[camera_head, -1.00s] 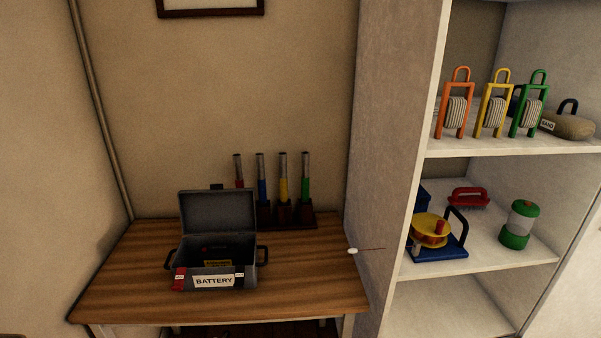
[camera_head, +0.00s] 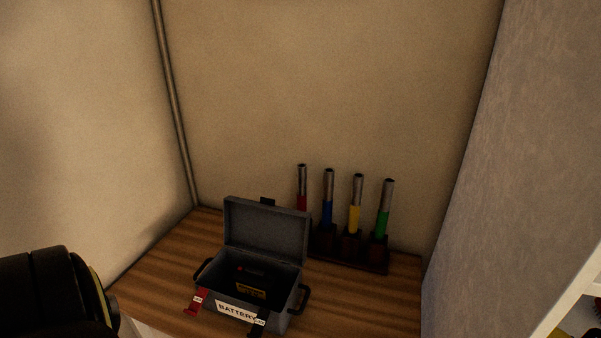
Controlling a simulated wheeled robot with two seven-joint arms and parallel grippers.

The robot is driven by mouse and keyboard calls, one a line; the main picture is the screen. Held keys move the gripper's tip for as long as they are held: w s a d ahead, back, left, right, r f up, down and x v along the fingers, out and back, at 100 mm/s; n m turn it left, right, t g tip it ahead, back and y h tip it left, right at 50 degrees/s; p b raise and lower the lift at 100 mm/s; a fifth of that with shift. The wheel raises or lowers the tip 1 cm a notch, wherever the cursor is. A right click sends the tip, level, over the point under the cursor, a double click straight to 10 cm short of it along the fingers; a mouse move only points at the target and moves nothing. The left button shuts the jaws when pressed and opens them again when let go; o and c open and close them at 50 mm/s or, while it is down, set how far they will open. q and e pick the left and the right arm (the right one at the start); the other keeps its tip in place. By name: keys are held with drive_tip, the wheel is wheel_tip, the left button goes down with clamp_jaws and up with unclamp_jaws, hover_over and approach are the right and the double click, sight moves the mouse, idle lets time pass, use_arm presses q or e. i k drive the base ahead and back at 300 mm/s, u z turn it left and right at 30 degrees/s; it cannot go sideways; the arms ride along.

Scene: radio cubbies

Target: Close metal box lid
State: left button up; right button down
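The grey metal box (camera_head: 232,296) stands on the wooden table, with a white label reading "BATTERY" on its front. Its lid (camera_head: 266,232) is open, raised upright at the back of the box. A dark battery (camera_head: 252,284) with a yellow label sits inside. Black handles are on both sides of the box. Red and black tags hang at the front corners. A dark part of my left arm shows at the lower left, left of the box and apart from it. Neither gripper's fingers are in view.
Behind the box, a dark rack (camera_head: 350,252) holds several upright rods with red, blue, yellow and green sleeves. The wooden table (camera_head: 165,277) is bare left of the box. A tall grey shelf side (camera_head: 510,200) rises on the right. Walls close in the back and left.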

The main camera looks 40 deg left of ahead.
sight(263, 228)
drive_tip(key=z, duration=0.05)
drive_tip(key=i, duration=0.1)
drive_tip(key=u, duration=1.4)
